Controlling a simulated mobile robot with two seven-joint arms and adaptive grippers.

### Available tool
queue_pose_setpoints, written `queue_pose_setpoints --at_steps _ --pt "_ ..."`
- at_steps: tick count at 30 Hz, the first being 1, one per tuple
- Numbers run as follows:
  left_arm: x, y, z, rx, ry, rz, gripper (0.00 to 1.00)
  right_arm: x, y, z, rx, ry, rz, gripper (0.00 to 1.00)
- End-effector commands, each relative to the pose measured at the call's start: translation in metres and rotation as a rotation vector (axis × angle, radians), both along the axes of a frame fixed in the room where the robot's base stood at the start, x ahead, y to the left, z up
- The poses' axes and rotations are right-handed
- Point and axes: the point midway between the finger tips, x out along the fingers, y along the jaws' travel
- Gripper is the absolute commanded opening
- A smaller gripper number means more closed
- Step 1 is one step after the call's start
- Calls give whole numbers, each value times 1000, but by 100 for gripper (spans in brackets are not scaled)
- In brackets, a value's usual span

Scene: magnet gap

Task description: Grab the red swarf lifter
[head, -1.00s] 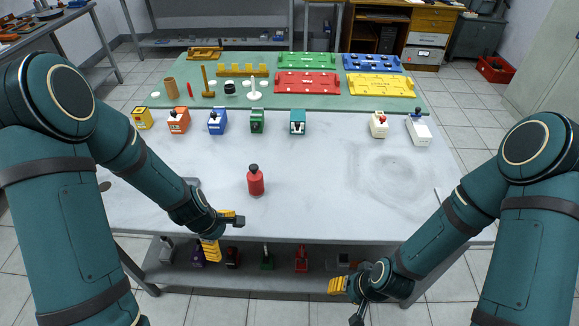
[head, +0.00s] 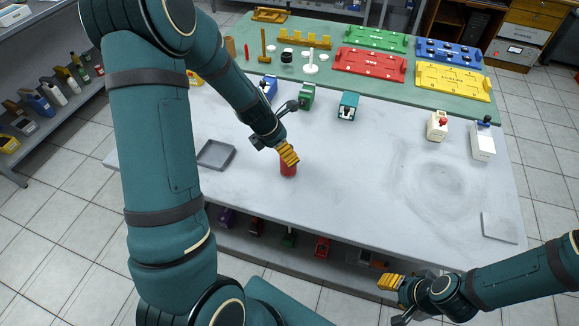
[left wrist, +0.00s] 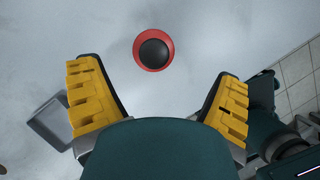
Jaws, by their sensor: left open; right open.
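The red swarf lifter (head: 288,170) is a small red cylinder standing on the light grey table (head: 390,190). My left gripper (head: 292,133) is open above the table beside the lifter, and one yellow finger hides the lifter's top in the head view. In the left wrist view the lifter (left wrist: 153,50) shows from above, with a black round knob inside a red rim. It lies just beyond and between the spread yellow fingers of the left gripper (left wrist: 156,76), touching neither. My right gripper (head: 391,301) is open and empty off the table's front edge.
A shallow grey tray (head: 203,162) lies left of the lifter. A flat grey plate (head: 500,227) lies at right. The middle right is clear.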

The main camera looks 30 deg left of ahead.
Motion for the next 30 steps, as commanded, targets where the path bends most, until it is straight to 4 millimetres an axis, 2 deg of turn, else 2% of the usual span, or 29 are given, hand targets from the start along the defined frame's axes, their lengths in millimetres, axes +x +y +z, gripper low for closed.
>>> queue_pose_setpoints --at_steps 1,11,19,27,28,30 --pt "2 0 -8 0 1 1 91 0 0 -4 0 -1 0 47" --pt "8 -1 -26 0 0 1 91 1 0 -12 0 -3 0 47" --pt "20 -2 -62 0 1 0 91 4 -1 -28 -2 -10 -2 47" --pt "22 -3 -65 0 -1 0 91 5 -1 -27 -3 -12 -2 47" --pt "22 -3 -65 0 -1 0 86 5 -1 -27 -3 -12 -2 47" --pt "22 -3 -65 0 -1 0 61 5 -1 -27 -3 -12 -2 47"
